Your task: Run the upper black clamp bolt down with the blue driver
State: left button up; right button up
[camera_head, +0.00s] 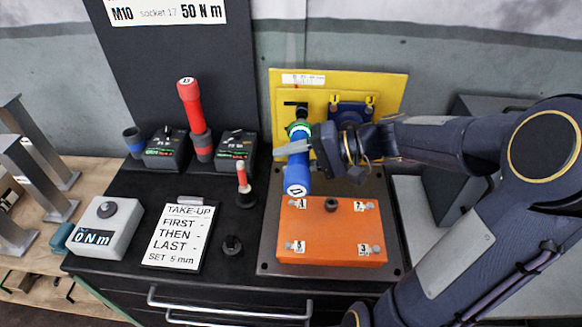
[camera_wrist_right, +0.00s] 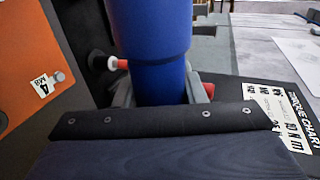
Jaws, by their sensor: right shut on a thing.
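The blue driver (camera_head: 297,172) has a green-lit ring and a numbered end cap facing the camera. Its narrow front end points at the yellow fixture (camera_head: 390,92) at the back. My right gripper (camera_head: 297,148) is shut around the driver's body. In the right wrist view the blue body (camera_wrist_right: 152,45) stands between the two fingers (camera_wrist_right: 160,92). A black part (camera_head: 291,103), seemingly the upper clamp bolt, shows on the yellow fixture at the driver's front end. Whether the driver touches or is seated on it cannot be told. My left gripper is not in view.
An orange block (camera_head: 331,240) with numbered labels lies in front of the fixture. Left of it stand a red driver (camera_head: 190,105), a small red-and-white tool (camera_head: 243,180), a take-up card (camera_head: 180,235) and a torque readout box (camera_head: 105,225). My right arm covers the right side.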

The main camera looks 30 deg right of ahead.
jog(key=shift+w+d+r, duration=0.1)
jog(key=shift+w+d, duration=0.25)
jog(key=shift+w, duration=0.2)
jog(key=shift+w+d+r, duration=0.1)
jog(key=shift+w+d, duration=0.25)
jog(key=shift+w, duration=0.2)
dwell(1.4)
jog(key=shift+w, duration=0.1)
dwell(1.2)
jog(key=shift+s+a+f+b, duration=0.1)
jog(key=shift+s+a+b, duration=0.25)
jog(key=shift+s+b, duration=0.25)
jog(key=shift+s+a+b, duration=0.15)
jog(key=shift+s+a, duration=0.35)
jog(key=shift+s, duration=0.3)
jog(key=shift+s+a+b, duration=0.15)
jog(key=shift+s+a, duration=0.3)
jog(key=shift+s, duration=0.35)
